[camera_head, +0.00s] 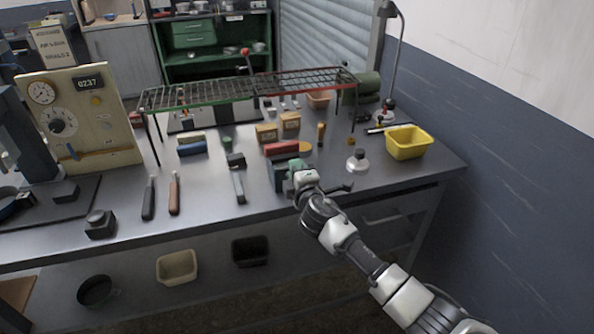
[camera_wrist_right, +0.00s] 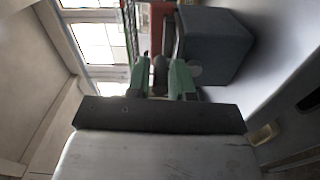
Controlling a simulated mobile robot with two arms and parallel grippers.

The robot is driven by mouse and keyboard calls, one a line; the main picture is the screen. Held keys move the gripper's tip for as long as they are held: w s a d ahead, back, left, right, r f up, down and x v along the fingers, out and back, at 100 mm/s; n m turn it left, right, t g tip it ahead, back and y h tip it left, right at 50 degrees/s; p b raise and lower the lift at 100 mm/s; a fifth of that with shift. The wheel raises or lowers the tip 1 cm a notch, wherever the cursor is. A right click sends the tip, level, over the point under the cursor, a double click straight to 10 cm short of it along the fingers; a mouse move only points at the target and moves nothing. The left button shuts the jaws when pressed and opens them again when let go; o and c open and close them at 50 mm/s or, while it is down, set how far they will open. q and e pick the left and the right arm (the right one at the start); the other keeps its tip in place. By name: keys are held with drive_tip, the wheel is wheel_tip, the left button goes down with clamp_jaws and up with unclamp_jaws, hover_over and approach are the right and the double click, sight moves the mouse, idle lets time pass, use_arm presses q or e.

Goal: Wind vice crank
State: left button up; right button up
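The vice (camera_head: 279,173) is a dark blue-grey block near the bench's front edge in the head view. In the right wrist view its body (camera_wrist_right: 215,45) fills the upper middle right. My right gripper (camera_head: 297,168) is at the vice's right side, with green fingers. In the wrist view, the right gripper's fingers (camera_wrist_right: 160,80) stand close together with a dark rounded crank knob (camera_wrist_right: 159,70) between them, and appear shut on it. The rest of the crank is mostly hidden by the fingers and wrist. My left gripper is in neither view.
A wire rack (camera_head: 250,88) spans the bench behind the vice. A red block (camera_head: 281,148) lies just behind it. A small grey-white flask-like item (camera_head: 357,160) and a yellow bin (camera_head: 408,142) stand to the right. Hand tools (camera_head: 174,195) lie left; bare bench (camera_head: 205,205) separates them.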

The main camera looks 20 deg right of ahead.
drive_tip(key=o, duration=0.3)
drive_tip(key=shift+s+f, duration=0.1)
drive_tip(key=shift+s, duration=0.25)
drive_tip(key=s, duration=1)
drive_tip(key=shift+d+b, duration=0.15)
drive_tip(key=shift+b, duration=0.2)
